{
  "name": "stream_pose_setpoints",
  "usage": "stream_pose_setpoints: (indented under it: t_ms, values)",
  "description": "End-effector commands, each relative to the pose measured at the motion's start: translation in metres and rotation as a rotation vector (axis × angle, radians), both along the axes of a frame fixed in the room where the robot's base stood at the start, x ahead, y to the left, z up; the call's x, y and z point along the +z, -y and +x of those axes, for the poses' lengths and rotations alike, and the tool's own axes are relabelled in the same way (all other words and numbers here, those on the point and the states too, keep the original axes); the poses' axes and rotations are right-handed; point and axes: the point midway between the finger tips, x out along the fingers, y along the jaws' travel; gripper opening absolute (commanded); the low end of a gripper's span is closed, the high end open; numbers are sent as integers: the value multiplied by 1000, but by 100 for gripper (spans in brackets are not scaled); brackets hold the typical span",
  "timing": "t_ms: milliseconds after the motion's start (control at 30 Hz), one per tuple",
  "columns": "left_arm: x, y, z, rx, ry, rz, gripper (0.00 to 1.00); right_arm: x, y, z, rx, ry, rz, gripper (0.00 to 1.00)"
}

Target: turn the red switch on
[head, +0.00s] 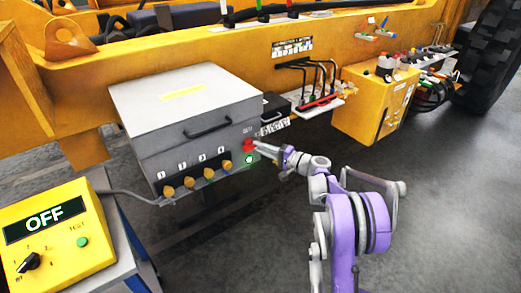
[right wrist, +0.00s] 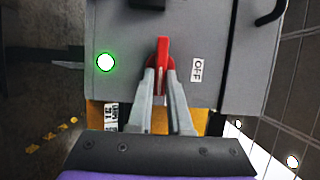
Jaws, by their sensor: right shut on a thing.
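The red switch (head: 248,145) is on the right end of the front of a grey metal box (head: 187,115). A lit green lamp (head: 249,159) sits just below it. My right gripper (head: 259,146) reaches it from the right. In the right wrist view, its two fingers (right wrist: 162,75) are closed on the red switch's handle (right wrist: 163,48), with one finger on each side. A white OFF label (right wrist: 198,70) is to the right of the handle, and the lit green lamp (right wrist: 105,62) is to its left. My left gripper is not in view.
A yellow tester (head: 82,220) with an OFF display stands at lower left, with a cable to the grey box. A yellow machine frame (head: 220,58) runs behind. A yellow cabinet (head: 372,108) is at right. Floor at lower right is open.

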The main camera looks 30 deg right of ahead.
Motion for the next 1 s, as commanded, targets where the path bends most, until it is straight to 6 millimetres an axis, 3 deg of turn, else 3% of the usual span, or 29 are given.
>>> stream_pose_setpoints:
  t_ms: [533,567,700,1000]
  values:
    - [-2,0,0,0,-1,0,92,-1,0,0,0,-2,22,0]
    - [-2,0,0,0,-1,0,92,-1,0,0,0,-2,22,23]
    - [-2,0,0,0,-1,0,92,-1,0,0,0,-2,22,48]
    - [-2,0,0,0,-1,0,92,0,1,-1,0,-2,21,48]
